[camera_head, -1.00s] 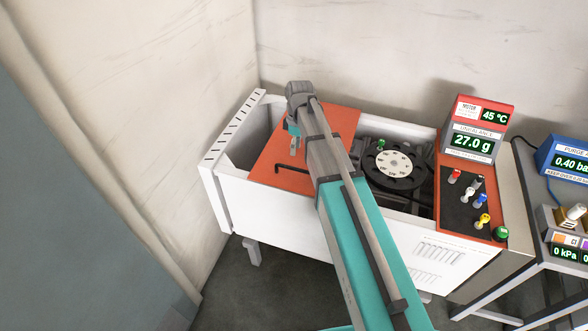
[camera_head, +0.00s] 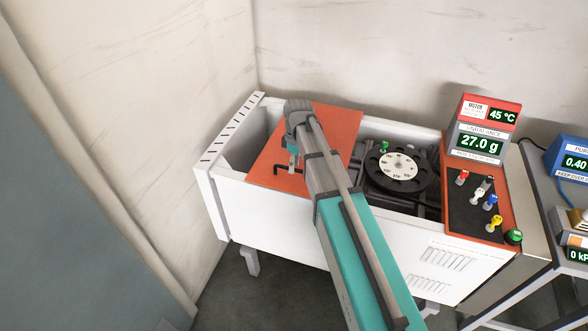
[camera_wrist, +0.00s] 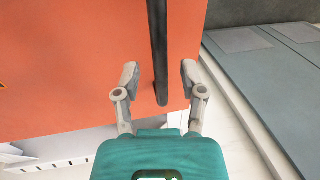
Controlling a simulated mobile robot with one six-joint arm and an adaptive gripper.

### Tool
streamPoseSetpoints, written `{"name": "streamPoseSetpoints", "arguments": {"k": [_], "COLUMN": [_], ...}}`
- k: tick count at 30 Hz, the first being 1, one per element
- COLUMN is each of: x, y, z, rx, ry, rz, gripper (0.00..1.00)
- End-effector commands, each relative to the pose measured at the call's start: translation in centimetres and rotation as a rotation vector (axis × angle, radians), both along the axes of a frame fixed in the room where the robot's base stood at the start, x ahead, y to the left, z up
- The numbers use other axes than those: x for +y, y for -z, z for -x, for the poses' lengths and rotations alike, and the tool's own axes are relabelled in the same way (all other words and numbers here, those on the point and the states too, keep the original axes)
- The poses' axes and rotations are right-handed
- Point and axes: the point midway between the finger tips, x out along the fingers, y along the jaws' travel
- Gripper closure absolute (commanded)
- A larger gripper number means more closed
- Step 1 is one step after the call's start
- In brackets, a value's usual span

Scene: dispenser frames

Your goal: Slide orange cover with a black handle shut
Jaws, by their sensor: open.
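The orange cover (camera_head: 338,122) lies over the left-middle part of the white cabinet (camera_head: 270,212), with an open gap at its left and the dial compartment uncovered at its right. Its black handle (camera_head: 286,170) is on the front part of the cover, partly hidden by my arm. My gripper (camera_head: 293,160) is over the cover near the handle. In the wrist view, the black handle (camera_wrist: 157,45) runs between the two open fingers of my gripper (camera_wrist: 160,76), with gaps on both sides. The orange cover (camera_wrist: 70,60) fills the left and middle there.
A black rotor with a white dial (camera_head: 398,167) sits in the open compartment right of the cover. A control panel with coloured knobs (camera_head: 475,200) and a red-topped display unit (camera_head: 482,128) stand further right. A wall is close behind the cabinet.

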Motion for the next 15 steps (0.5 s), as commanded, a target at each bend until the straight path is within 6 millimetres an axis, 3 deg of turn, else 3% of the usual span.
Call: {"name": "streamPoseSetpoints", "arguments": {"k": [14, 15], "x": [0.04, 0.04], "y": [0.39, 0.39], "z": [0.08, 0.08], "rx": [0.0, 0.0], "ry": [0.0, 0.0], "rz": [0.0, 0.0], "gripper": [0.47, 0.52]}}
